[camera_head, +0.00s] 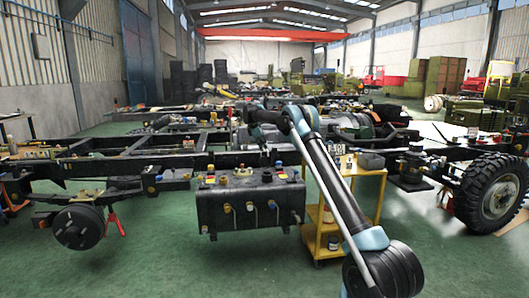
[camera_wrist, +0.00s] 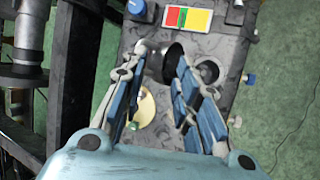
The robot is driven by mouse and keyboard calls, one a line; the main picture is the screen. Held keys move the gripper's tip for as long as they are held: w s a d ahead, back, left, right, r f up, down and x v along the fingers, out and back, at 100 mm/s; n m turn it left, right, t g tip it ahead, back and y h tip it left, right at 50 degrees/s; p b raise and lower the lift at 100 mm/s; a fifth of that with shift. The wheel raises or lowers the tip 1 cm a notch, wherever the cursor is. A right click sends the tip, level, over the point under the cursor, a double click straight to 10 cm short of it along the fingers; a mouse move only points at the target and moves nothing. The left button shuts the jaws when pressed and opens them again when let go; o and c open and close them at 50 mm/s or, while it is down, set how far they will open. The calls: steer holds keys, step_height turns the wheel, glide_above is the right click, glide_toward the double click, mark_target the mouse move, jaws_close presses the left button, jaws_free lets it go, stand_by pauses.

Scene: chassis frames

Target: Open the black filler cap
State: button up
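The black filler cap (camera_wrist: 163,64) shows as a dark round piece between or just beyond my fingertips in the wrist view. The fingertips hide part of its sides, and I cannot tell whether they touch it. My gripper (camera_wrist: 162,56) is spread open, one finger on each side of the cap. In the head view the black tank (camera_head: 240,208) hangs on the chassis frame, with several coloured caps on top. My gripper (camera_head: 266,150) is over the tank's upper right part there, small and dark, and its fingers are hard to make out.
A pale yellow disc (camera_wrist: 145,108) lies below the cap in the wrist view. A blue knob (camera_wrist: 137,8) and a red, yellow and green label (camera_wrist: 187,18) are above it. A dark frame rail (camera_wrist: 75,75) runs along the left. A yellow cart (camera_head: 326,215) stands right of the tank.

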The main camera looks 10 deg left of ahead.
steer(key=v, duration=0.7)
steer(key=shift+s+r, duration=0.2)
steer(key=shift+r, duration=0.05)
steer(key=shift+a, duration=0.15)
